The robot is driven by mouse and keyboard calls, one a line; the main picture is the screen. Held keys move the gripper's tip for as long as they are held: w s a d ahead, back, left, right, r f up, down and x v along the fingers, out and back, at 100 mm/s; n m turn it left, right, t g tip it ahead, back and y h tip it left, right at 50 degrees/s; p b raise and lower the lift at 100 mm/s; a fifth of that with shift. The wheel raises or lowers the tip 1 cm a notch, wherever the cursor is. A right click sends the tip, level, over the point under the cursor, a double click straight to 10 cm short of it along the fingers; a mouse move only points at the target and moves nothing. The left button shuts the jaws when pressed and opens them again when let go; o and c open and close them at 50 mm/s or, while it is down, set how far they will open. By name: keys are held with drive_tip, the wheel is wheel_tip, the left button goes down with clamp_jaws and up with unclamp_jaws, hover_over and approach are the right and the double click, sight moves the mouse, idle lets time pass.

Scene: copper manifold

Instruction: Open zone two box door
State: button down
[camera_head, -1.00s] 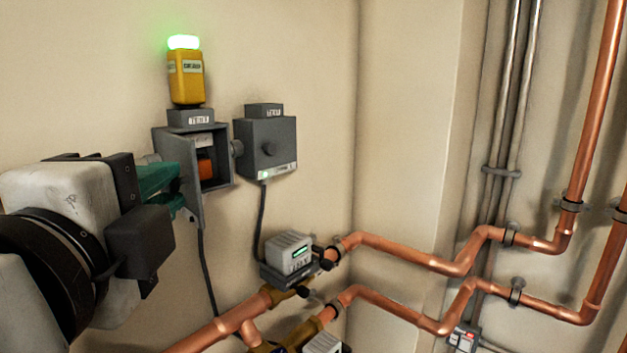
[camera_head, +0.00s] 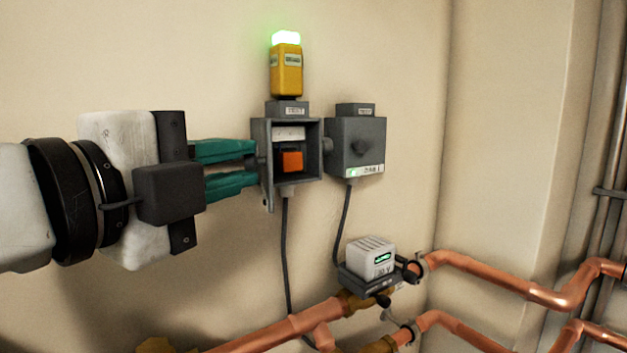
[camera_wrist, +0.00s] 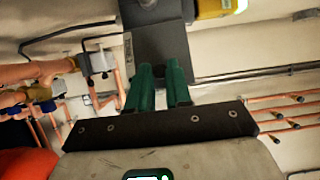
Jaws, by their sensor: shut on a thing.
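The left grey box (camera_head: 314,123) on the wall stands open in the head view, with an orange block (camera_head: 292,160) inside. Its door (camera_head: 268,190) is swung out to the left and seen nearly edge-on. My gripper (camera_head: 257,165), with green fingers, reaches in from the left and is shut on the door's knob, which is mostly hidden between the fingertips. In the wrist view the fingers (camera_wrist: 161,70) lie against the grey door panel (camera_wrist: 160,42). I cannot read a zone number on this door.
A second grey box (camera_head: 357,133) with a round knob, its door shut, is just right. A yellow beacon (camera_head: 286,72) glows green above the open box. Copper pipes (camera_head: 290,328) and a white meter (camera_head: 371,257) lie below. The wall above my arm is clear.

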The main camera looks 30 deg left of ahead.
drive_tip(key=shift+f, duration=0.1)
drive_tip(key=c, duration=1.1)
unclamp_jaws()
drive_tip(key=shift+o, duration=0.2)
drive_tip(key=s+b, duration=0.2)
drive_tip(key=s, duration=0.8)
drive_tip(key=shift+s+d, duration=0.25)
drive_tip(key=shift+s, duration=0.15)
